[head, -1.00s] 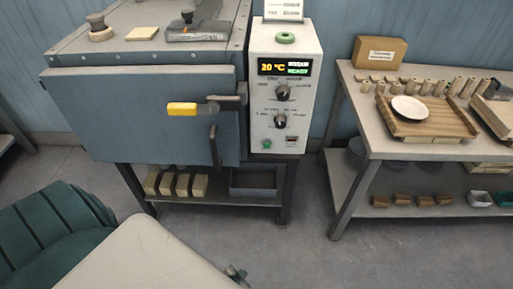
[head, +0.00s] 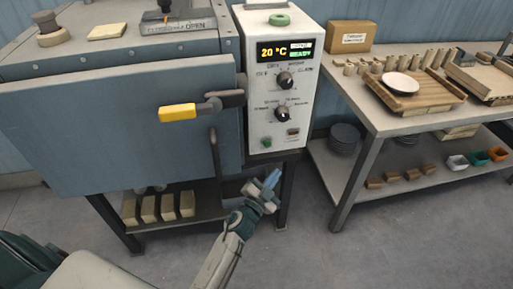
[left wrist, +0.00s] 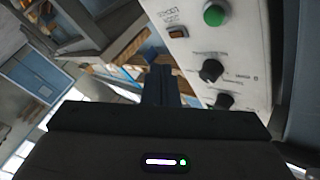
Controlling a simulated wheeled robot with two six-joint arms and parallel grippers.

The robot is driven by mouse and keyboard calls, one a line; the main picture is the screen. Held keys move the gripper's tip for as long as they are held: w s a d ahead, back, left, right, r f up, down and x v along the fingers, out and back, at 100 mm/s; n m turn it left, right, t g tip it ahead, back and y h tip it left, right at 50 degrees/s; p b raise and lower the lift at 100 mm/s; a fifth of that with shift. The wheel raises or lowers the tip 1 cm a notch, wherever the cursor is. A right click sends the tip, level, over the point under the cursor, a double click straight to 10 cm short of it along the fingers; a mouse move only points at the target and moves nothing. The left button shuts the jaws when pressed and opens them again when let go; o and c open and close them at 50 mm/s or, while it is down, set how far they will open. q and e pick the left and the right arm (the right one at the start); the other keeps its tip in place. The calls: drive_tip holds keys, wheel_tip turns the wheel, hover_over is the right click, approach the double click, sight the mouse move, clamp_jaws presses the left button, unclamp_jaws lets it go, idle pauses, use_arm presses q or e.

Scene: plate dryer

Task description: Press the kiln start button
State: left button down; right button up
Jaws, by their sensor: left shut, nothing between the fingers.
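The kiln's white control panel (head: 262,105) carries a small green button (head: 267,143) at its lower left. The display reads 20 °C and READY. The green button also shows at the top of the left wrist view (left wrist: 214,15), with dark knobs below it. My left gripper (head: 272,180) is shut and empty, in front of the kiln stand and below the panel's lower edge. It is apart from the button. Its closed fingers show in the left wrist view (left wrist: 161,85), left of the panel face. My right gripper is not in view.
The kiln door (head: 110,130) is shut, with a yellow-gripped handle (head: 178,112) sticking out left of the panel. A bench (head: 385,118) with a wooden tray and white plate stands at the right. The floor (head: 310,245) between is clear.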

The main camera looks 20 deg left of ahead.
sight(267, 143)
use_arm(q)
drive_tip(key=shift+r, duration=0.6)
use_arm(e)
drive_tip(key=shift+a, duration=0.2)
use_arm(q)
drive_tip(key=shift+w, duration=0.1)
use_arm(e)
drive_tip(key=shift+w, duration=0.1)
use_arm(q)
drive_tip(key=w+a+b, duration=0.2)
drive_tip(key=w+a, duration=0.3)
drive_tip(key=w, duration=0.2)
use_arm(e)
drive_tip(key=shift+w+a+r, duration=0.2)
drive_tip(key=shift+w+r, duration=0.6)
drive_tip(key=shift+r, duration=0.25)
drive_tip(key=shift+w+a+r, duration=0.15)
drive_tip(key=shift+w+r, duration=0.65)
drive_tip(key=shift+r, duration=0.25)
use_arm(q)
drive_tip(key=shift+w, duration=0.15)
drive_tip(key=shift+w+a+r, duration=0.1)
drive_tip(key=shift+w, duration=0.15)
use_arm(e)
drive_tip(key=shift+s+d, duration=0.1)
